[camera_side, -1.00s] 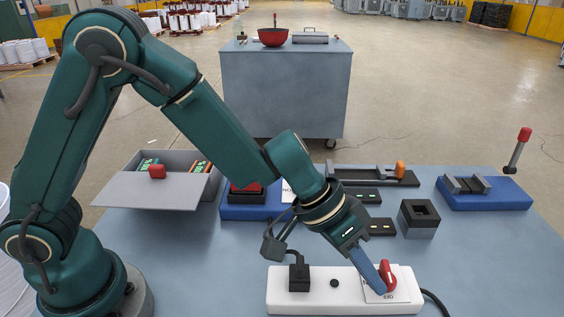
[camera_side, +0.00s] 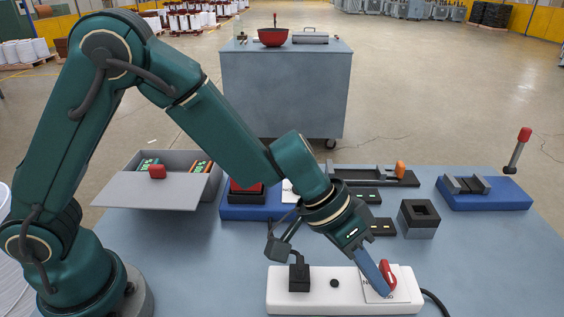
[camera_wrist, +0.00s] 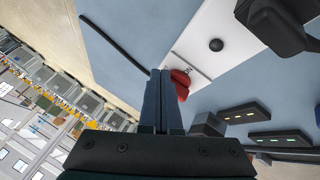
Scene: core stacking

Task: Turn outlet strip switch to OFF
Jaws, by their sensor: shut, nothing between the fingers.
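The white outlet strip (camera_side: 318,291) lies near the front of the table, with a red switch (camera_side: 388,273) on a white label plate at its right end. My gripper (camera_side: 384,290) is shut, its blue fingers pointing down at the switch plate just left of the red switch. In the wrist view the shut fingers (camera_wrist: 163,85) reach to the red switch (camera_wrist: 180,82) and overlap part of it. I cannot tell whether they touch it. The label text is mostly hidden, so the switch setting cannot be read.
A black plug (camera_side: 299,277) sits in the strip's left part, and a black cord (camera_side: 436,301) leaves its right end. Behind are a dark square block (camera_side: 419,219), a blue base with a red-knobbed lever (camera_side: 485,194) and a grey box (camera_side: 160,190). The front right table is clear.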

